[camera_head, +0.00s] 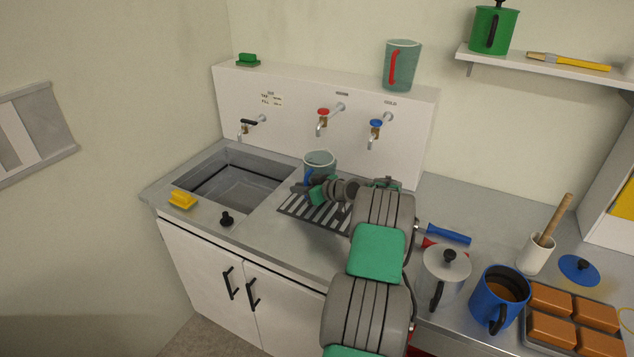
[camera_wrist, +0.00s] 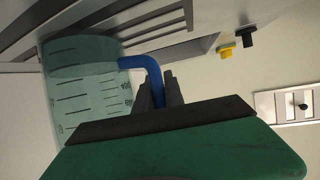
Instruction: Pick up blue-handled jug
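The blue-handled jug is a clear greenish measuring jug (camera_head: 319,159) at the back of the striped drain grate, partly hidden by my arm. In the wrist view the jug (camera_wrist: 88,90) lies to the left with dark scale marks, and its blue handle (camera_wrist: 140,62) bends in between my fingers. My gripper (camera_head: 304,188) is at the handle. In the wrist view my gripper (camera_wrist: 158,88) has one finger on each side of the handle, with no clear gap, and looks shut on it. Whether the jug's base touches the grate is hard to tell.
The drain grate (camera_head: 300,208) lies beside the sink (camera_head: 235,185). Taps, including the red-topped tap (camera_head: 323,118), jut out behind the jug. A red-handled jug (camera_head: 404,65) stands on the ledge above. A lidded pot (camera_head: 445,275) and a blue mug (camera_head: 500,298) stand at right.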

